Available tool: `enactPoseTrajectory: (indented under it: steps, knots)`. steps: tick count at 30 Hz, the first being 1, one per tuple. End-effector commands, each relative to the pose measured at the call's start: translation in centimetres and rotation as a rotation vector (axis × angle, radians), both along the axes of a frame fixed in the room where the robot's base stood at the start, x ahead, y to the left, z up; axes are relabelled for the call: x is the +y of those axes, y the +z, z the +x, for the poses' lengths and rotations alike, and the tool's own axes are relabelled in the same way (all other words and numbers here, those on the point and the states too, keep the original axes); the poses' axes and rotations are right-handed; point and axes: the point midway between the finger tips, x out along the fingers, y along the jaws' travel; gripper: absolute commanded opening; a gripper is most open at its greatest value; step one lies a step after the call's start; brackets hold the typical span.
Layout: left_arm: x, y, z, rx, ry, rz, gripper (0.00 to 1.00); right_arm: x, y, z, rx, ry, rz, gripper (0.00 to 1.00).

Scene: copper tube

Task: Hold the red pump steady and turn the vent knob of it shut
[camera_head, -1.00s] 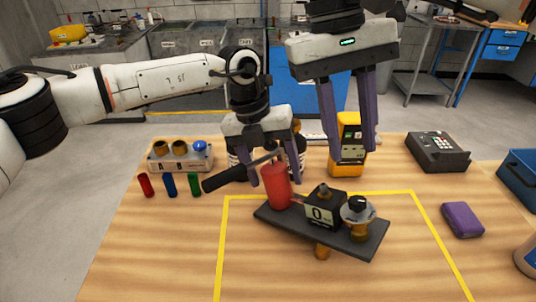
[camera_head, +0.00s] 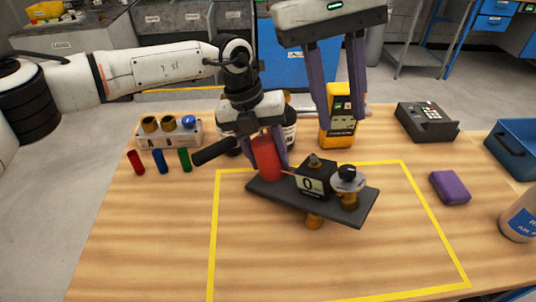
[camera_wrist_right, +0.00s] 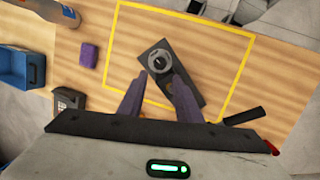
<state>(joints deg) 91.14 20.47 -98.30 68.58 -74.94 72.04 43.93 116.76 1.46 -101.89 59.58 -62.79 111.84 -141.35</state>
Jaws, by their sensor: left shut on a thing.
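The pump has a red cylinder (camera_head: 266,158) on a dark base plate (camera_head: 335,213), a black box reading 0 (camera_head: 312,180), and a knob (camera_head: 347,173) with a black top on a pale disc at its right end. The knob shows from above in the right wrist view (camera_wrist_right: 159,62). My left gripper (camera_head: 265,163) is shut on the red cylinder from above, one finger on each side. My right gripper (camera_head: 340,119) is open and empty, behind and above the knob. Its spread fingers show in the right wrist view (camera_wrist_right: 159,80).
A yellow outline (camera_head: 214,235) surrounds the pump. A yellow meter (camera_head: 341,105) stands behind it, close to my right gripper. A purple block (camera_head: 450,187), keypad box (camera_head: 428,122) and blue bin (camera_head: 516,155) are right. Small coloured cylinders (camera_head: 159,161) are left. The front table is clear.

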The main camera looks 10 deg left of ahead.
Motion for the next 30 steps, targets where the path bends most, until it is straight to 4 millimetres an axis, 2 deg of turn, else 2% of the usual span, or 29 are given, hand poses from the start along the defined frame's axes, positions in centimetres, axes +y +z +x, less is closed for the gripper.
enactPoseTrajectory:
  steps: [3,5,6,11,14,20,30]
  knots:
    - [0.0,0.0,0.0,0.0,0.0,0.0,0.0,0.0,0.0,0.0,0.0,0.0,0.0,0.31]
    - [0.0,0.1,0.0,0.0,0.0,-0.001,0.0,0.0,0.0,0.0,0.0,0.0,0.0,0.41]
    - [0.0,0.1,0.0,0.0,0.001,-0.001,0.0,0.0,0.0,0.0,0.0,0.0,0.0,0.42]
    - [0.0,0.1,0.0,0.0,0.001,-0.001,0.0,-0.1,0.0,0.0,-0.005,-0.02,0.0,0.42]
    - [0.0,0.1,0.0,0.0,0.001,-0.001,0.0,-0.2,0.1,0.0,-0.027,-0.091,-0.001,0.42]
    - [0.0,0.1,0.0,0.0,0.001,-0.001,0.0,-0.9,0.5,0.0,-0.115,-0.424,-0.005,0.42]
    - [0.0,0.1,0.0,0.001,0.002,-0.002,0.0,-2.0,1.3,-0.4,-0.257,-1.141,-0.014,0.42]
